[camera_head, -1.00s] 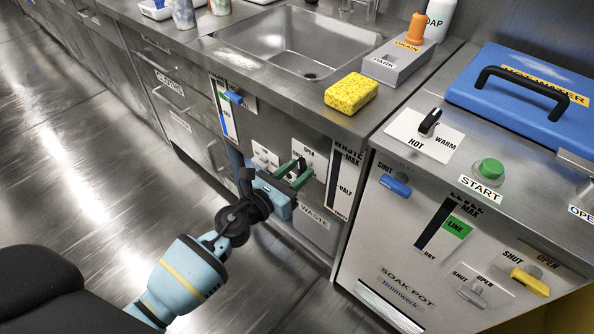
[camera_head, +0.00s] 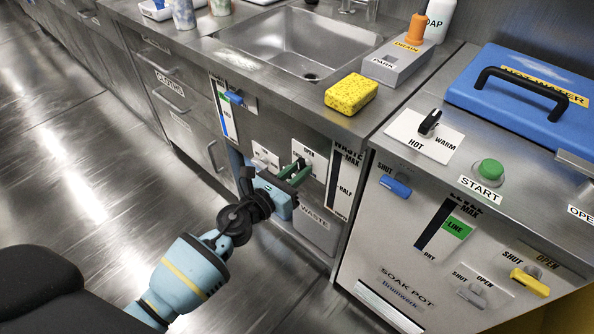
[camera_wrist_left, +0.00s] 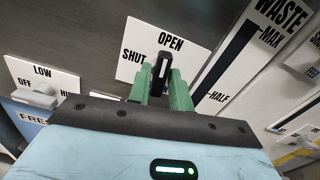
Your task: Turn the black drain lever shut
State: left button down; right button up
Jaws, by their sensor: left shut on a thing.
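The black drain lever (camera_wrist_left: 161,70) stands out from a white plate (camera_wrist_left: 150,50) marked OPEN at the top and SHUT at the left. In the left wrist view it points up towards OPEN. My left gripper (camera_wrist_left: 162,88) has its green fingers on both sides of the lever and is shut on it. In the head view the left gripper (camera_head: 294,174) reaches the panel under the sink, and its fingers hide most of the lever. My right gripper is not in view.
A WASTE gauge strip (camera_head: 343,180) is right of the lever plate, and a LOW knob (camera_wrist_left: 38,95) is left of it. A blue lever (camera_head: 233,97) sits higher on the panel. The soak pot cabinet (camera_head: 400,260) stands at the right. A yellow sponge (camera_head: 351,93) lies on the counter above.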

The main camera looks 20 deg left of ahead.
pick_arm(q)
jog(key=shift+n, duration=1.1)
jog(key=n+p, duration=0.1)
jog(key=n, duration=0.2)
jog(key=shift+n, duration=0.3)
jog(key=n+p, duration=0.1)
jog(key=n, duration=0.3)
jog(key=shift+n, duration=0.3)
jog(key=n+p, duration=0.1)
jog(key=n, duration=0.2)
jog(key=shift+n+p, duration=0.5)
jog(key=shift+n, duration=0.9)
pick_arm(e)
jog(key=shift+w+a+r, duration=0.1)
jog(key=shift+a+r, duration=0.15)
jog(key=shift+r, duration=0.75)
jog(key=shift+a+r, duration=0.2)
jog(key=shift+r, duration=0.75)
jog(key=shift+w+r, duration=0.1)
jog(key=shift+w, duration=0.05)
pick_arm(q)
jog(key=c, duration=1.4)
grip_release()
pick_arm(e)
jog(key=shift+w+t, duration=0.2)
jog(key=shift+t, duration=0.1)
